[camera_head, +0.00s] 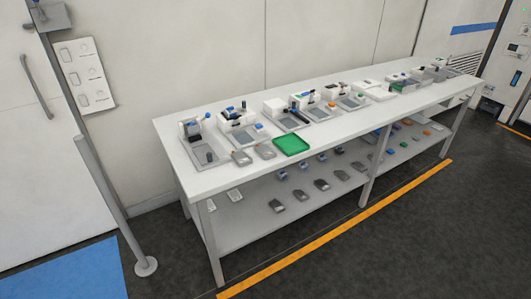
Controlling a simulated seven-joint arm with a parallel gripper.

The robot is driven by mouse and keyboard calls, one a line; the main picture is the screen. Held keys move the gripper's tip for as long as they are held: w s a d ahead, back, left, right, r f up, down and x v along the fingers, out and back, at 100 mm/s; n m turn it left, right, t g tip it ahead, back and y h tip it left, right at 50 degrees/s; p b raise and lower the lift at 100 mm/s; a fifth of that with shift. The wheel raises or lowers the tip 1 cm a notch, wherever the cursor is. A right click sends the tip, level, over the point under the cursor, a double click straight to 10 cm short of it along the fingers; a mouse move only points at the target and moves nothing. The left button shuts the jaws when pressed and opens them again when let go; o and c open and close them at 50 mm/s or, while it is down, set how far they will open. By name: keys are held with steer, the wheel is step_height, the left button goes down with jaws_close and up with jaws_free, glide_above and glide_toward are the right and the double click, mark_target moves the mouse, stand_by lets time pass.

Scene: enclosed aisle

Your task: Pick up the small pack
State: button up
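My gripper is not in view. Several small flat items could be the small pack, and I cannot tell which one it is. Two small grey packs, a left one (241,158) and a right one (265,152), lie at the front edge of the long white table (222,180), left of a green tray (291,145). The tray looks empty. More small grey packs (277,206) and small blue items (283,175) lie on the lower shelf (240,228). All are too small to make out in detail.
Several white and grey devices (238,119) stand in a row along the tabletop. A grey post (110,205) with a round foot stands left of the table. A wall and a door (20,150) are behind. The dark floor in front, with an orange line (350,223), is clear.

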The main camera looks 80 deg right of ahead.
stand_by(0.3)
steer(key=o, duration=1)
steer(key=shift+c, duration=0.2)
